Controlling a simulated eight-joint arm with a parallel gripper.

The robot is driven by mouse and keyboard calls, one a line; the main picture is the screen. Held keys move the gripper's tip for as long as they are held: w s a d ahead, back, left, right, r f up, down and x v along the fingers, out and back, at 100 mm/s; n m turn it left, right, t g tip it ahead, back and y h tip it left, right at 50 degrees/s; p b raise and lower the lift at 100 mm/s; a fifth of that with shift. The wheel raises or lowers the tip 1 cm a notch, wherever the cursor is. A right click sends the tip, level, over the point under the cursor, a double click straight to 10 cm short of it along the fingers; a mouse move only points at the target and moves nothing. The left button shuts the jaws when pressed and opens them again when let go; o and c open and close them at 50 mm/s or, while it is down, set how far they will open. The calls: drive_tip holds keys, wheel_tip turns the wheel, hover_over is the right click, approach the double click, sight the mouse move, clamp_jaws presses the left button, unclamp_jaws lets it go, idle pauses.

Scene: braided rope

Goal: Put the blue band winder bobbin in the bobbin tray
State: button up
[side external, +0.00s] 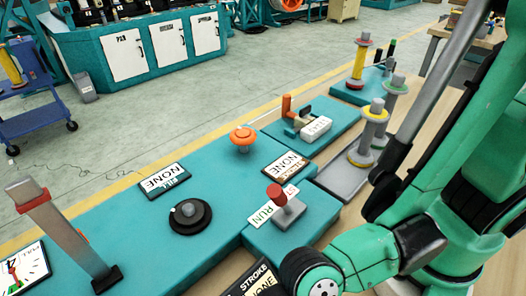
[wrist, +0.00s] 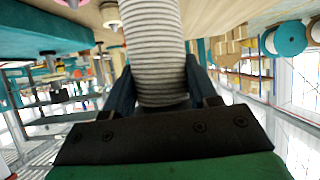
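In the wrist view my gripper (wrist: 160,98) has its two dark fingers on either side of a pale grey, ribbed, wound bobbin (wrist: 153,45) and is shut on it. The bobbin runs up out of the picture, and no blue band shows on its visible part. In the side view my arm fills the right side, and my gripper and the held bobbin are not seen. A grey tray (side external: 342,181) lies right of the teal machine. A yellow-banded grey bobbin (side external: 372,130) stands upright on it. A green-banded bobbin (side external: 396,88) stands just behind.
The teal machine bed (side external: 120,230) carries a red-knobbed lever (side external: 284,203), an orange knob (side external: 243,138), a black dial (side external: 190,215) and sign plates. A tilted post (side external: 68,235) stands at left. A yellow spool (side external: 361,60) stands further back. The tray's near end is bare.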

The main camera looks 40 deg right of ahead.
drive_tip(key=o, duration=0.3)
drive_tip(key=shift+o, duration=0.2)
drive_tip(key=shift+v, duration=3.7)
drive_tip(key=w+d+m+t+h, duration=0.45)
drive_tip(key=w+d+m, duration=0.4)
drive_tip(key=w, duration=0.35)
drive_tip(key=w+d+m+t+h, duration=0.1)
drive_tip(key=d+m+h, duration=0.3)
drive_tip(key=d, duration=0.5)
drive_tip(key=w+d+r+m+t+h, duration=0.1)
drive_tip(key=w+d+m+h, duration=0.2)
drive_tip(key=d, duration=0.7)
drive_tip(key=shift+w+d+m+h, duration=0.15)
drive_tip(key=shift+w+m+h, duration=0.2)
drive_tip(key=shift+m, duration=0.9)
drive_tip(key=shift+r+t, duration=0.1)
drive_tip(key=shift+t, duration=0.15)
